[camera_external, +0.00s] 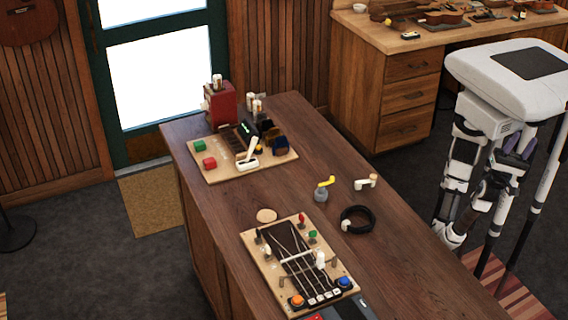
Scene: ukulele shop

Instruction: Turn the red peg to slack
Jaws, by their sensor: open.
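The red peg (301,219) stands upright at the far right edge of a light wooden board (345,268) on the bench. A green peg (312,235) is just nearer than it, and a white peg (320,259) is nearer still. Strings run over the dark panel in the middle of the board. The peg is too small to tell which way it is turned. My gripper (449,238) hangs low beside the bench's right side, open and well apart from the peg; its fingers are small in view.
The bench (390,255) also holds a black cable coil (357,219), a yellow-handled grey piece (322,190), a white fitting (366,183) and a round wooden disc (267,216). Drawers (405,97) stand behind.

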